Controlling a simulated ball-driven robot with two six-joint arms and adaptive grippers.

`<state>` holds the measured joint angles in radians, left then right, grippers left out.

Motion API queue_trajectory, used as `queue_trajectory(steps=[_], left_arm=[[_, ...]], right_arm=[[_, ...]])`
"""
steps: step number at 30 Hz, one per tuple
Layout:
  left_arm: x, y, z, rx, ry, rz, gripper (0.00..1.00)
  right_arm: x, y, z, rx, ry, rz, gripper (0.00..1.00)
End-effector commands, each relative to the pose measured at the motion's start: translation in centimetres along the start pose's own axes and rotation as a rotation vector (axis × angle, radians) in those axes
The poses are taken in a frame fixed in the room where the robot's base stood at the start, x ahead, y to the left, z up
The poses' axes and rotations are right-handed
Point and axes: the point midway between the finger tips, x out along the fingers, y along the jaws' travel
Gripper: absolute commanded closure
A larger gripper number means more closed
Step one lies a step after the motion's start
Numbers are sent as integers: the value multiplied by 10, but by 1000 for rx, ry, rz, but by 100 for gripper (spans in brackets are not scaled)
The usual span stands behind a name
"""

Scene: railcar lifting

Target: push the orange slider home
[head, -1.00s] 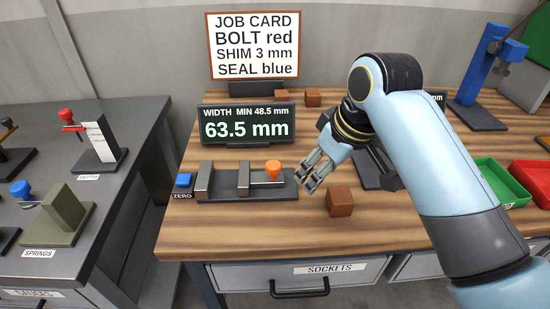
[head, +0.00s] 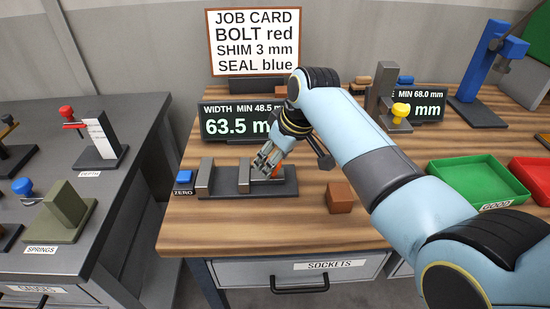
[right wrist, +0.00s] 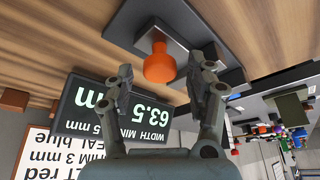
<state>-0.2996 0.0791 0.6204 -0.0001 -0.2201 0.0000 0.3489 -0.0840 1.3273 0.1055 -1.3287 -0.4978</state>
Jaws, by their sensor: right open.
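The orange slider knob (head: 278,171) stands on the width gauge (head: 225,191), mostly behind my fingers in the head view. The gauge has a fixed grey jaw (head: 203,178) at left and a sliding grey jaw (head: 244,177) with a gap between them. The display (head: 222,127) reads 63.5 mm, MIN 48.5. My right gripper (head: 266,163) is open at the knob. In the right wrist view the orange knob (right wrist: 159,66) sits between the open fingers (right wrist: 161,70); I cannot tell if they touch it. My left gripper is not in view.
A brown block (head: 340,197) lies right of the gauge. The blue ZERO button (head: 184,180) is at its left. Farther right are a gauge with a yellow knob (head: 401,111), a green tray (head: 465,174) and a red tray (head: 535,172). The bench's front strip is clear.

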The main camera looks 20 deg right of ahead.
Motion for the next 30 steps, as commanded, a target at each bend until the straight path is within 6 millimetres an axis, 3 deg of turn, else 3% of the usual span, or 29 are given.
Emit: queue_trajectory(steps=[9, 21, 30], left_arm=[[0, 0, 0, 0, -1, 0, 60], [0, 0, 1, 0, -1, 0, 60], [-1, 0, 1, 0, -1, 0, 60]], right_arm=[[3, 0, 0, 0, 0, 0, 46], [3, 0, 0, 0, 0, 0, 98], [3, -2, -2, 0, 0, -1, 100]])
